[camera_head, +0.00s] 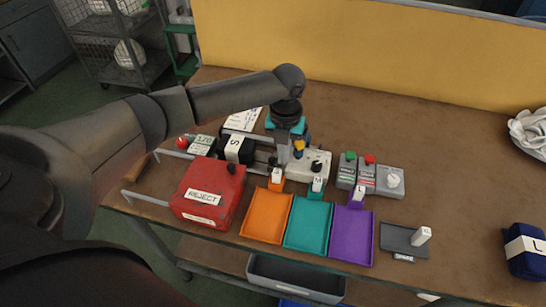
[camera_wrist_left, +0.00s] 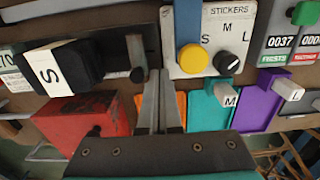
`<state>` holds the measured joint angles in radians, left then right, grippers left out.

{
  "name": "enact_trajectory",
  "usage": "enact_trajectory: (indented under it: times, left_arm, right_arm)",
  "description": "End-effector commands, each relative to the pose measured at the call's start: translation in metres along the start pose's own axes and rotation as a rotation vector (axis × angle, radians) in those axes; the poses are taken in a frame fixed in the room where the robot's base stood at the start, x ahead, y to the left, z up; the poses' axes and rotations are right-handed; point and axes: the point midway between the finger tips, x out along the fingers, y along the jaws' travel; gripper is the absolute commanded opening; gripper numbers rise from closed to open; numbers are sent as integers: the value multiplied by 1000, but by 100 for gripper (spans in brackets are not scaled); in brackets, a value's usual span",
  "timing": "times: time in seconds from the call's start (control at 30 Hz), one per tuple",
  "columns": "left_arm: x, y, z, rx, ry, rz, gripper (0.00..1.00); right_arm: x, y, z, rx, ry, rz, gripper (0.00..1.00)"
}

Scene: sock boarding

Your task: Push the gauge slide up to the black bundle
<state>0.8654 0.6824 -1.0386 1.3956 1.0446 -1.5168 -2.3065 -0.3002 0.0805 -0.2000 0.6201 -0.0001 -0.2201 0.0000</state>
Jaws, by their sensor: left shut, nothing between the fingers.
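The black bundle (camera_head: 235,149) with a white band marked S lies on the gauge at the left of the table; it also shows in the left wrist view (camera_wrist_left: 85,62). My left gripper (camera_head: 283,158) is shut and empty, pointing down. In the left wrist view its fingertips (camera_wrist_left: 160,74) are just right of the knob; I cannot tell whether they touch it. My right gripper is out of view.
A red REJECT box (camera_head: 209,192) stands in front of the bundle. The sticker box (camera_head: 309,165) with a yellow button is close right of the gripper. Orange (camera_head: 266,214), teal (camera_head: 308,224) and purple (camera_head: 351,235) trays line the front edge.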

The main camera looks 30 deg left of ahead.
Motion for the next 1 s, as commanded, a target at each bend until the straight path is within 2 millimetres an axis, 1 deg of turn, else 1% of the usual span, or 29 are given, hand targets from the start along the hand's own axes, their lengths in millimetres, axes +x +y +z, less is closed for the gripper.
enact_trajectory:
  times: [0.27, 1.0]
  left_arm:
    - [0, 1, 0, 0, 0, 0, 0]
    - [0, 23, 0, -2, 2, 2, 0]
  right_arm:
    - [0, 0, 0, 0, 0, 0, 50]
    - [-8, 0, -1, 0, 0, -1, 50]
